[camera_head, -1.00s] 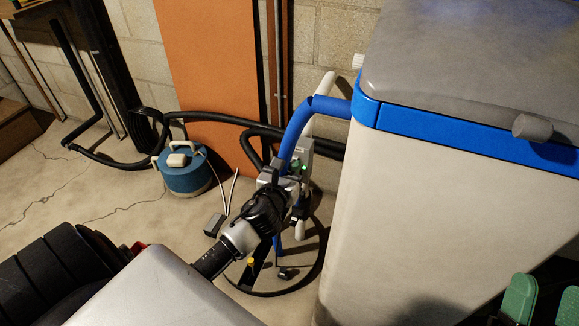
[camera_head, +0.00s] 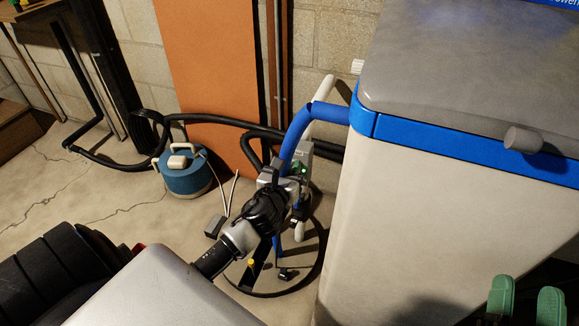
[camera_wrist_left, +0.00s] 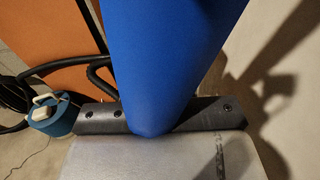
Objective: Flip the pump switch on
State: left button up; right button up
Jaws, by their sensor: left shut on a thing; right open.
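A squat blue unit (camera_head: 186,178) with a pale block and handle on top stands on the floor at left centre, seemingly the pump. It also shows at the left of the left wrist view (camera_wrist_left: 52,118). I cannot make out its switch. My left gripper (camera_head: 294,172) is in the middle, to the right of the unit and apart from it. It is shut, apparently on the blue hose (camera_head: 305,120), which fills the middle of the left wrist view (camera_wrist_left: 160,60). Its fingertips are largely hidden. My right gripper (camera_head: 526,300) is open and empty at the lower right.
The large pale cabinet (camera_head: 420,210) with blue trim and grey lid fills the right side. Black hoses (camera_head: 225,121) run along the wall past an orange panel (camera_head: 208,60). A dark hoop (camera_head: 262,293) surrounds the area below my left gripper.

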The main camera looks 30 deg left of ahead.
pick_arm(q)
jog(key=shift+r, duration=0.2)
jog(key=shift+w+r+p, duration=0.1)
jog(key=shift+r+p, duration=0.1)
jog(key=shift+p, duration=0.2)
pick_arm(e)
jog(key=shift+w+d+f+g+h, duration=0.1)
jog(key=shift+w+f+g+h, duration=0.1)
jog(key=shift+f+g, duration=0.2)
jog(key=shift+w+f+g+h, duration=0.1)
jog(key=shift+f+g+h, duration=0.1)
jog(key=shift+f+g, duration=0.6)
jog(key=shift+f, duration=0.15)
pick_arm(q)
jog(key=o, duration=0.8)
